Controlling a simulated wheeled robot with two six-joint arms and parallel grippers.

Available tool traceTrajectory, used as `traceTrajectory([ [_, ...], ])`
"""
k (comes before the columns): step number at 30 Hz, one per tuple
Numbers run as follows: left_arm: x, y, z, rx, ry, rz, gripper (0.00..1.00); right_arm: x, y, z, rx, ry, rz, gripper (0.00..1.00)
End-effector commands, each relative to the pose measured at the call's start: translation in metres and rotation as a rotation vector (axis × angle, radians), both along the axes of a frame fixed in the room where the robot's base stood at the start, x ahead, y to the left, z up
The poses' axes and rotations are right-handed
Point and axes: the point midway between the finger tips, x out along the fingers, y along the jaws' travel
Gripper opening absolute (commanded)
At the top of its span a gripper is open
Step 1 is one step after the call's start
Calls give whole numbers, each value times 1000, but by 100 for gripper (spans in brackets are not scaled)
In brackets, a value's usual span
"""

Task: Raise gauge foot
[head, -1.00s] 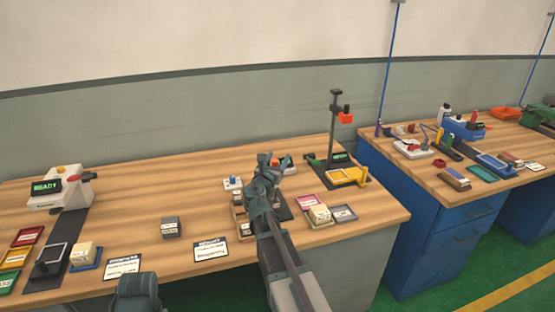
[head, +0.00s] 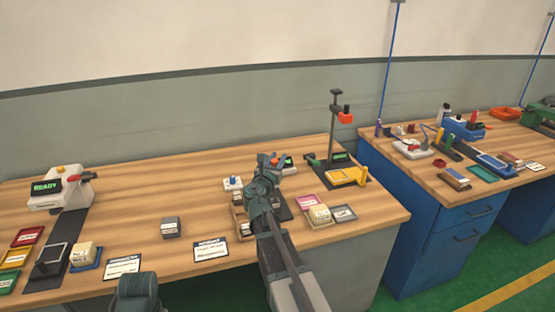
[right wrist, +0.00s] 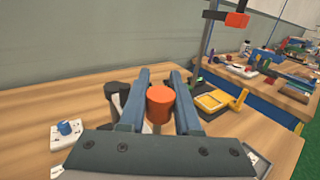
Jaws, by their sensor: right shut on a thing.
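My right gripper (head: 271,161) is over the middle of the near bench. In the right wrist view its two fingers (right wrist: 160,98) are shut on an orange-red round knob (right wrist: 161,104). Dark and grey parts (right wrist: 120,97) show just left of the fingers and seem to belong to the gauge. A small display with green (head: 288,161) shows beside the gripper in the head view. The gauge foot and most of the gauge are hidden behind my gripper and wrist, so I cannot tell the foot's height.
A dark stand with a red-orange head (head: 345,115) rises to the right of my gripper, with a yellow tray (head: 348,176) at its base. A white unit with a blue knob (head: 233,183) is close on the left. Bare wood (head: 140,195) lies further left.

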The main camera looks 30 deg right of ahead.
Motion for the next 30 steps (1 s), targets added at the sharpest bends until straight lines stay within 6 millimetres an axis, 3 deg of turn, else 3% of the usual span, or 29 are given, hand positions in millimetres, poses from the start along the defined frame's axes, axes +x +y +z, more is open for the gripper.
traceTrajectory([
  [30,0,0,6,0,0,0,50,0,0,6,0,0,0,0],
])
